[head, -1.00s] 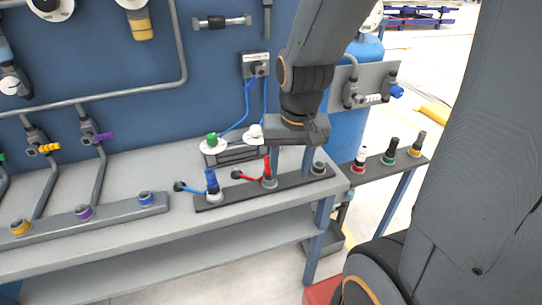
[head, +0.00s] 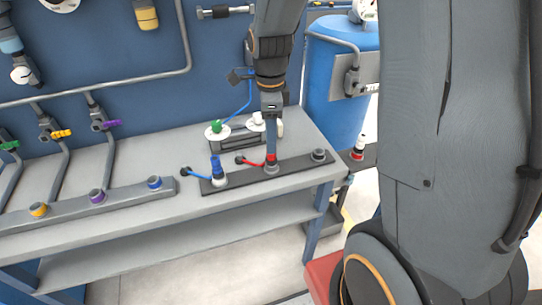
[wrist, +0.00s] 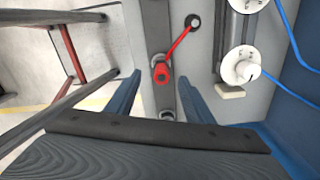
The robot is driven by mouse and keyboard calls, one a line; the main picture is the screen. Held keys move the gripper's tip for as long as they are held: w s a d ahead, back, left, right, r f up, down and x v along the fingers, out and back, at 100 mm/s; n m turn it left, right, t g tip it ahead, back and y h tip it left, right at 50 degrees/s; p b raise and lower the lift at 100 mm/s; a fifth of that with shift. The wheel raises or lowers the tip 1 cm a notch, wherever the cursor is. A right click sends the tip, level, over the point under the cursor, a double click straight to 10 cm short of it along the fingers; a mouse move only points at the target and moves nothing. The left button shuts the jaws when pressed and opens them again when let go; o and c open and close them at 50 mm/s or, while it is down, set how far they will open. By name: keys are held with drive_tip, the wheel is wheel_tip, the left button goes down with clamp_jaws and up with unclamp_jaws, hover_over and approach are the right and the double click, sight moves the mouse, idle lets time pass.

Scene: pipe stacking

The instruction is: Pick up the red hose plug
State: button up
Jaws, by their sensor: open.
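The red hose plug (head: 271,160) stands in a socket on the dark strip on the bench, with a short red hose running left to a black end. My gripper (head: 272,148) points down at it, and its near finger hides the plug's upper part in the head view. In the wrist view the red hose plug (wrist: 163,74) shows in the gap between the two blue fingers of my gripper (wrist: 159,80), clear of both. The jaws are open and hold nothing. I cannot tell exactly how far down the plug the fingertips reach.
A blue hose plug (head: 216,168) stands left of the red one on the same strip (head: 245,180). An empty grey socket (head: 318,155) is to the right. White round fittings (head: 216,130) with blue hoses stand behind, near the blue wall panel.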

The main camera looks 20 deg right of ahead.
sight(271, 157)
drive_tip(key=shift+w+d+f+p, duration=0.1)
drive_tip(key=shift+f+p, duration=0.45)
drive_tip(key=shift+f, duration=1.25)
drive_tip(key=shift+d+f+p, duration=0.1)
drive_tip(key=shift+f+p, duration=0.4)
drive_tip(key=shift+f, duration=1.3)
clamp_jaws()
